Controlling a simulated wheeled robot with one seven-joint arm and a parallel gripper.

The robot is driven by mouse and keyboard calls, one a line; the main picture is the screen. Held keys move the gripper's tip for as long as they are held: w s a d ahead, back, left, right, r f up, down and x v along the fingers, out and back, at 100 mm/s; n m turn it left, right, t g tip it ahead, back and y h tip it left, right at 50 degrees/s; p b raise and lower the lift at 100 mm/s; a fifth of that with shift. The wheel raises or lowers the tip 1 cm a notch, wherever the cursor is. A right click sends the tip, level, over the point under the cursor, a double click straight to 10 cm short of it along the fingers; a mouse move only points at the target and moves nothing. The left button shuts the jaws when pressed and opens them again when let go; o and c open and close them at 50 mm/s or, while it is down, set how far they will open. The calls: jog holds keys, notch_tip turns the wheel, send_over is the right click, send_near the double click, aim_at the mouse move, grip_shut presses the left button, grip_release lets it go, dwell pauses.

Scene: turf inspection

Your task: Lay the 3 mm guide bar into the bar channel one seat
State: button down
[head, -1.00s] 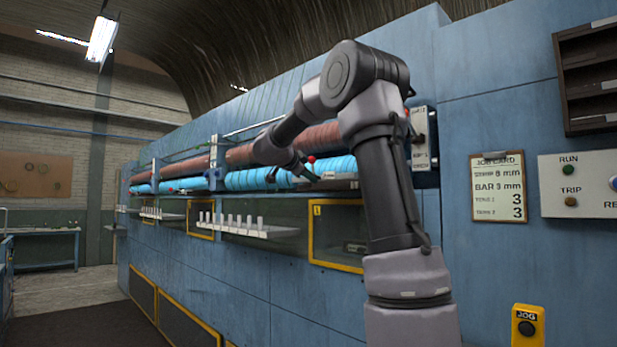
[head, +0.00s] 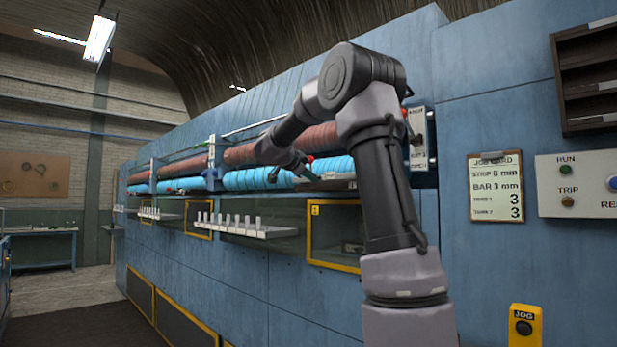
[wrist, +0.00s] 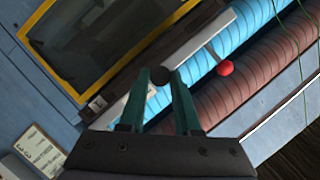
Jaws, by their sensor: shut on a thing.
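My gripper (wrist: 165,90) has teal fingers that stand a little apart, with a dark round-ended thing (wrist: 160,76) between their tips. I cannot tell whether this is the guide bar, as its length is not visible. The gripper also shows small in the head view (head: 308,172), in front of the blue roller. In the wrist view, a pale grey ledge (wrist: 185,47) runs diagonally beside the blue roller, just beyond the fingertips. I cannot make out the bar channel or its seats for certain. The job card (head: 496,187) reads bar 3 mm.
A brown roller (wrist: 230,115) lies beyond. A yellow-framed window (head: 334,264) is below, and a shelf with white pegs (head: 242,230) is to the left.

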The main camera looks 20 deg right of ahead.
aim_at(318, 177)
jog(key=shift+w+d, duration=0.3)
jog(key=shift+d, duration=0.6)
jog(key=shift+w+d, duration=0.3)
jog(key=shift+d, duration=0.6)
jog(key=shift+f, duration=0.95)
jog(key=c, duration=0.5)
grip_release()
jog(key=shift+f, duration=0.1)
jog(key=shift+a, duration=0.1)
jog(key=v, duration=1)
jog(key=shift+s+a, duration=0.15)
jog(key=shift+a, duration=0.1)
